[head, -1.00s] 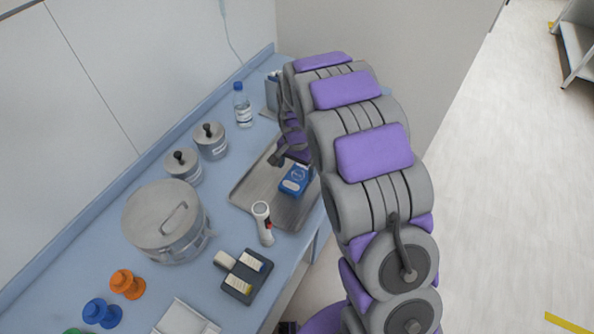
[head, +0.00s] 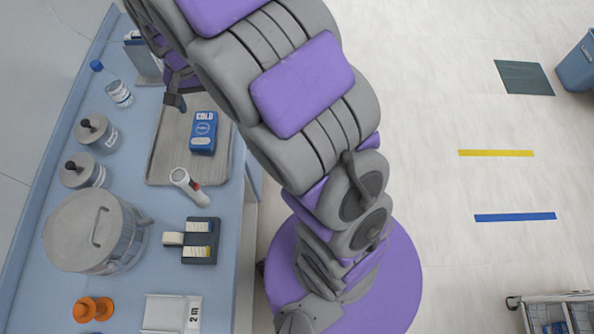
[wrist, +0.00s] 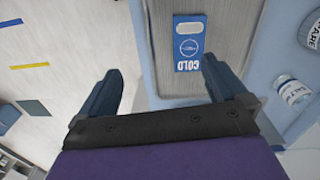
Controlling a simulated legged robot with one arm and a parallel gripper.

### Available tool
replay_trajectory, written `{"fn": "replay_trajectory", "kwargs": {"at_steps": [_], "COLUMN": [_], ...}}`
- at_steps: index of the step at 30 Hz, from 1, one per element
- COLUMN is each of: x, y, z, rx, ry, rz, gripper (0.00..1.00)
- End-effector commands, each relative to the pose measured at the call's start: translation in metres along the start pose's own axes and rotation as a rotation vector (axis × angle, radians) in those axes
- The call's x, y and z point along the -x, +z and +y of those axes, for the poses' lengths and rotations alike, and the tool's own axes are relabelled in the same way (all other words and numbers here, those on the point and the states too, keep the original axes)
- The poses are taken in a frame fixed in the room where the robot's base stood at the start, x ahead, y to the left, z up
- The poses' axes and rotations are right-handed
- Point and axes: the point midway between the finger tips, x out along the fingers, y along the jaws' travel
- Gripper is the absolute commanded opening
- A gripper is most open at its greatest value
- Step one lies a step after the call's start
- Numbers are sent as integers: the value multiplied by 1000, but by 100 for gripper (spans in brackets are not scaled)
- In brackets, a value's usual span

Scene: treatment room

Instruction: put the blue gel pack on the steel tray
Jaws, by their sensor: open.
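The blue gel pack (head: 203,133), marked COLD, lies flat on the steel tray (head: 169,158), toward its right side in the head view. In the wrist view the gel pack (wrist: 188,44) lies beyond my open fingers, nearer the right one, and the tray (wrist: 156,75) shows around it. My gripper (wrist: 160,90) is open with nothing between its fingers. In the head view my gripper (head: 176,102) is partly hidden by my arm, near the tray's far end, apart from the pack.
A white handheld device (head: 187,186) lies at the tray's near edge. Two lidded jars (head: 97,133), a large steel pot (head: 92,235) and a bottle (head: 119,93) stand left of it. A dark holder with white pieces (head: 201,241) is nearer. Floor to the right is mostly clear.

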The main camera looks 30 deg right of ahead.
Motion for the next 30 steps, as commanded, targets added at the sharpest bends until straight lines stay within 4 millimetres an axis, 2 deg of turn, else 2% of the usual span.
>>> {"fn": "replay_trajectory", "kwargs": {"at_steps": [1, 4, 13, 18, 24, 30], "x": [11, 27, 56, 62, 61, 56], "y": [12, 34, 114, 164, 216, 245], "z": [15, 41, 113, 150, 185, 203], "rx": [18, 66, 218, 312, 418, 479], "ry": [2, 8, 21, 24, 21, 21], "rz": [-4, -16, -58, -87, -115, -131], "gripper": [99, 99, 99, 99, 99, 99]}}
